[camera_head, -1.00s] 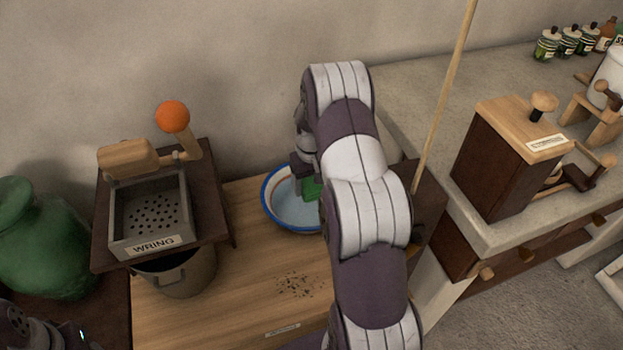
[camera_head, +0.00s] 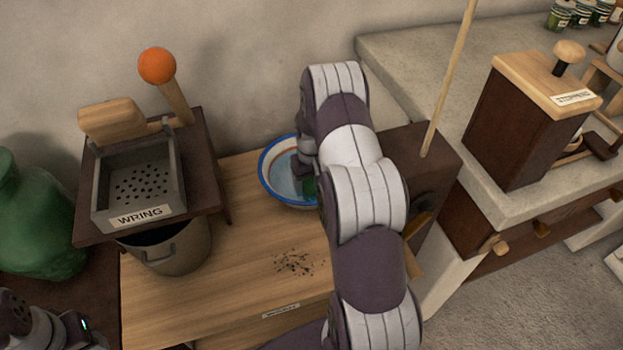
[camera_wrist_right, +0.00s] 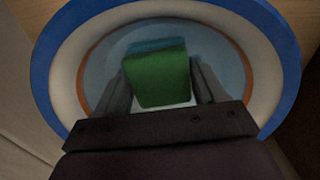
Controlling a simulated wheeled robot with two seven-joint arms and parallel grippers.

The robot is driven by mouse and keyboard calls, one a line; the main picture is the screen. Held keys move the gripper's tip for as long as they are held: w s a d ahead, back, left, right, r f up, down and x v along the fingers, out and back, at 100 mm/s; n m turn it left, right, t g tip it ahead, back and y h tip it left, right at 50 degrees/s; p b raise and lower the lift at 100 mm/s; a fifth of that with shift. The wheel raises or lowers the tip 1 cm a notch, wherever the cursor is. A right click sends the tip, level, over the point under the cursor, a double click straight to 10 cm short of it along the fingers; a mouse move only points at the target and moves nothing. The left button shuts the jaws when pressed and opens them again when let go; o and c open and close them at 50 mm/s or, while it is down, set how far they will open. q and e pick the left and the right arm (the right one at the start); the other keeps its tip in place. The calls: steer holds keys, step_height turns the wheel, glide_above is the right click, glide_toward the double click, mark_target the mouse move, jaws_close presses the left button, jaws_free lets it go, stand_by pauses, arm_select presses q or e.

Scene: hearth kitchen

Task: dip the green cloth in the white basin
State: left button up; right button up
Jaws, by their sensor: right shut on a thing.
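The white basin (camera_head: 268,177) has a blue rim and an orange inner line, and holds pale blue water. It stands on the wooden table behind my right arm, which hides its right part. My right gripper (camera_head: 308,186) is down inside the basin. In the right wrist view the gripper (camera_wrist_right: 165,88) is shut on the green cloth (camera_wrist_right: 160,78), one finger on each side of it. The cloth's far part looks blue, as if under the water. A bit of the cloth shows in the head view (camera_head: 311,188). My left gripper is not clearly seen.
A perforated wringing box (camera_head: 140,185) labelled WRING, with an orange-knobbed lever (camera_head: 157,66), stands left over a metal pot (camera_head: 172,248). Dark crumbs (camera_head: 298,263) lie on the table (camera_head: 235,270). A green jar (camera_head: 35,220) is far left, and a wooden box (camera_head: 520,120) is right.

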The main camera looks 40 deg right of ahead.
steer(key=shift+f, duration=0.1)
stand_by(0.4)
steer(key=shift+f, duration=0.55)
steer(key=shift+r, duration=0.1)
stand_by(1.1)
step_height(320, 180, up, 12)
steer(key=p, duration=1)
steer(key=shift+r+p, duration=0.15)
steer(key=shift+p, duration=0.2)
